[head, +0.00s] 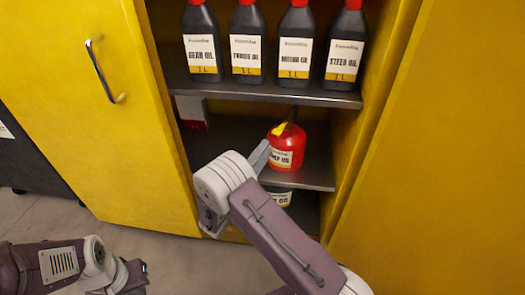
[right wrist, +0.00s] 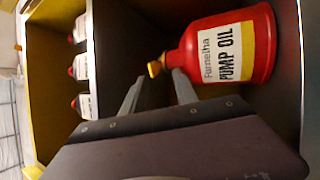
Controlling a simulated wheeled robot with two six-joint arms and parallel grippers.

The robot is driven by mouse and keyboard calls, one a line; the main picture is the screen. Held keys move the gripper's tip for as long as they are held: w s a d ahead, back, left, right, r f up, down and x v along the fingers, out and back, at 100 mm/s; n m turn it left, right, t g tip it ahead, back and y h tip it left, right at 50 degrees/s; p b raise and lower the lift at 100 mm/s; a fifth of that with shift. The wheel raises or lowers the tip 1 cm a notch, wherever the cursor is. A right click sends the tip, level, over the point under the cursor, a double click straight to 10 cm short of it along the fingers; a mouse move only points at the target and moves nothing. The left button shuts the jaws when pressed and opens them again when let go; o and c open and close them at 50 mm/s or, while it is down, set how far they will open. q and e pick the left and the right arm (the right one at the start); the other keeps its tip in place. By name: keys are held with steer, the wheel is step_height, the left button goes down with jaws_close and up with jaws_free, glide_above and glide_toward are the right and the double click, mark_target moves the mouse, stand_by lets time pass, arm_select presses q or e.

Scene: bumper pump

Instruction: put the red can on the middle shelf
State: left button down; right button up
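The red can (head: 287,150) has a yellow spout and a white and yellow "PUMP OIL" label. It stands upright on the middle shelf (head: 318,174), near its right side. In the right wrist view the red can (right wrist: 262,45) is at the upper right, just beyond the fingertips. My right gripper (head: 262,157) is in front and left of the can. In the right wrist view its two fingers (right wrist: 158,90) are apart with nothing held between them. My left gripper (head: 135,274) is low at the left, outside the cabinet; its fingers are unclear.
Several dark oil bottles (head: 246,45) with red caps stand on the upper shelf (head: 270,91). A white and red item (head: 192,112) is at the back left of the middle compartment. Another labelled container (head: 279,197) is below, partly hidden. The yellow door (head: 90,130) stands left of the opening.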

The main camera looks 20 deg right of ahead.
steer(key=shift+s+a+f, duration=0.2)
steer(key=shift+s+a, duration=0.05)
steer(key=shift+a, duration=0.1)
steer(key=s+d+f+m+g+y, duration=0.1)
steer(key=s+d+f+g+y, duration=0.15)
steer(key=s+d+g, duration=0.3)
steer(key=s+d+f+m+g+y, duration=0.2)
steer(key=s+d+f+g, duration=0.15)
steer(key=s+g, duration=0.35)
steer(key=s+a+f+g+y, duration=0.1)
steer(key=s+f+g+y, duration=0.3)
steer(key=s, duration=0.4)
steer(key=s+a+f+m+t+y, duration=0.1)
steer(key=s+a+f+t+y, duration=0.1)
steer(key=s+a+f+y, duration=0.3)
steer(key=w+a+r+m+t+y, duration=0.1)
steer(key=w+a+t+y, duration=0.3)
steer(key=w+a+y, duration=0.2)
steer(key=shift+w+a+r+m, duration=0.25)
steer(key=shift+a+r+m, duration=0.1)
steer(key=shift+a, duration=0.85)
